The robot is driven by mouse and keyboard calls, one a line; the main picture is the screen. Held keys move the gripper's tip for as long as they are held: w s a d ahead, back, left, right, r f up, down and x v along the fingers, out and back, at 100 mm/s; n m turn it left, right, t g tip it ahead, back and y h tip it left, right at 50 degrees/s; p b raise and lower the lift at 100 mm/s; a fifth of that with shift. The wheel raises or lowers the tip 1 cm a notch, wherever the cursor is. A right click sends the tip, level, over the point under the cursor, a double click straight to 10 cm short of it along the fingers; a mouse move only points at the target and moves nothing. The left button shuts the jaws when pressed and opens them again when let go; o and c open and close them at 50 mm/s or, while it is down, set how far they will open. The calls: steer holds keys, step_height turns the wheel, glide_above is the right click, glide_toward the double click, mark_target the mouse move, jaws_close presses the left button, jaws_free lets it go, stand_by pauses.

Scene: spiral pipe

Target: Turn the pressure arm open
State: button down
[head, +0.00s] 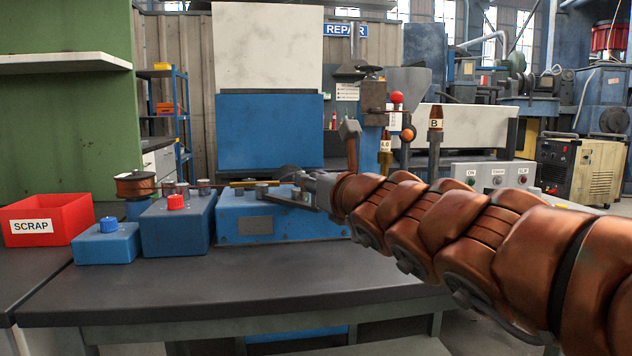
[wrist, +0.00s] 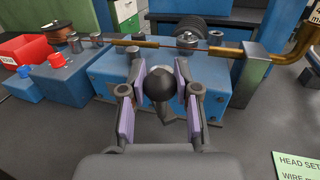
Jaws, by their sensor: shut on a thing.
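The pressure arm shows in the wrist view as a dark lever with a round black knob (wrist: 158,84). It is in front of the blue machine block (wrist: 102,82). My gripper (wrist: 160,92) has its two purple pads at the left and right of the knob and is shut on it. In the head view my gripper (head: 306,190) is at the right part of the blue block (head: 228,231), and it hides most of the pressure arm there.
Two smaller blue boxes, one with a blue knob (head: 108,224) and one with a red knob (head: 176,201), stand left of the block. A copper spool (head: 136,184) and a red SCRAP bin (head: 74,214) are farther left. The front of the dark bench (head: 200,292) is clear.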

steer(key=shift+a, duration=0.1)
steer(key=c, duration=0.8)
jaws_free()
steer(key=shift+s, duration=0.1)
steer(key=shift+c, duration=0.2)
steer(key=shift+s, duration=0.1)
steer(key=v, duration=0.7)
steer(key=shift+d, duration=0.2)
steer(key=shift+s, duration=0.1)
